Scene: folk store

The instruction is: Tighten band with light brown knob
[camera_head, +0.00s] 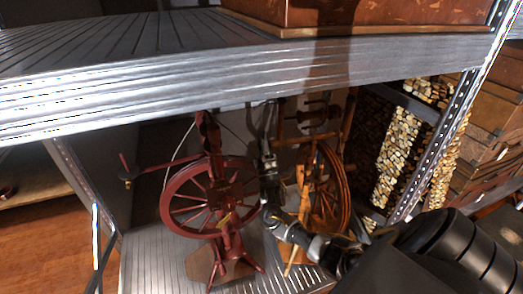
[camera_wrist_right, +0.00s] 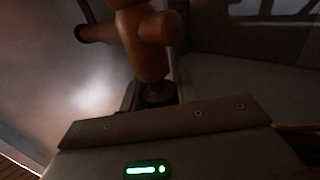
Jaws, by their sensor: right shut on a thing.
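A light brown spinning wheel (camera_head: 335,185) stands on the lower shelf, right of a dark red spinning wheel (camera_head: 212,197). My right arm reaches in from the lower right. My right gripper (camera_head: 268,160) is between the two wheels, beside the light brown one. In the right wrist view, the light brown knob (camera_wrist_right: 146,50), a turned orange-brown wooden piece, rises from between the jaws (camera_wrist_right: 155,95), which are shut on its lower end. The gripped end is dark and mostly hidden. The band is too small to make out. My left gripper is not in view.
The upper metal shelf (camera_head: 240,84) runs close above the wheels, with a reddish-brown chest (camera_head: 360,12) on it. A perforated metal post (camera_head: 440,140) stands at the right. Stacked firewood (camera_head: 395,150) is behind. The lower shelf (camera_head: 155,262) has bare room at the front left.

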